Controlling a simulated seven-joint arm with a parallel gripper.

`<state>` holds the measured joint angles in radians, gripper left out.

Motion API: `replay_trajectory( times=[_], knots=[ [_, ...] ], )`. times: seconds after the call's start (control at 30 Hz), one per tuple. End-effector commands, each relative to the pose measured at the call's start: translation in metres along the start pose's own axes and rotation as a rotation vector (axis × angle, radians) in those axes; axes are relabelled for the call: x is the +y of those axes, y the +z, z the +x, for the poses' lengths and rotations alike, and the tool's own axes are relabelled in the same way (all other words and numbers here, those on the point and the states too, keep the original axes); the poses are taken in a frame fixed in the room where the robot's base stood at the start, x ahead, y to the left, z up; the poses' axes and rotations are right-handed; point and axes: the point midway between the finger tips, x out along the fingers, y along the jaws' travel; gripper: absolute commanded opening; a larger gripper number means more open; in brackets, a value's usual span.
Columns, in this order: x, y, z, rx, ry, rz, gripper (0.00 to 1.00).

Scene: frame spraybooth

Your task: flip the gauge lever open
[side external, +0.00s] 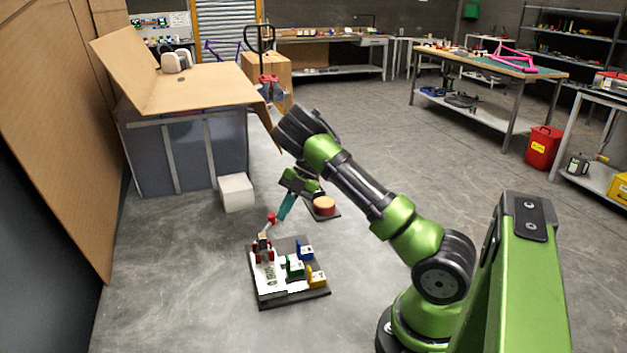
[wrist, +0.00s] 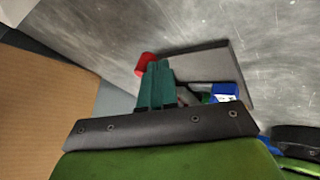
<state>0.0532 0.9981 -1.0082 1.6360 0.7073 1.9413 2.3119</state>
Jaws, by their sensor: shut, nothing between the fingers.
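A dark base board (side external: 262,303) lies on the grey floor and carries several small coloured fixtures. At its back left, a lever with a red knob (side external: 271,219) stands raised and tilted, its pale arm running down to a red bracket (side external: 262,250). No readable label shows which fixture is the gauge. My gripper (side external: 284,211), with teal fingers, is shut and empty just right of the red knob. In the wrist view, the red knob (wrist: 146,64) is immediately left of my closed fingertips (wrist: 160,66); I cannot tell whether they touch. The fingers hide part of the lever and board.
Blue (side external: 305,250), green (side external: 295,267) and yellow (side external: 316,277) fixtures sit on the board's right side. A round orange-topped item (side external: 325,206) stands behind it. A white block (side external: 236,192) is at the back left. Floor left of the board is clear.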

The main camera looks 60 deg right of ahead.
Motion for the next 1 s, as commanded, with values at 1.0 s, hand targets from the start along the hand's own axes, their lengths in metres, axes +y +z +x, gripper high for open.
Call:
replay_trajectory(
  times=[1.0],
  knots=[
    [-0.001, 0.007, -0.004, 0.049, -0.046, -0.087, 0.0]
  ],
)
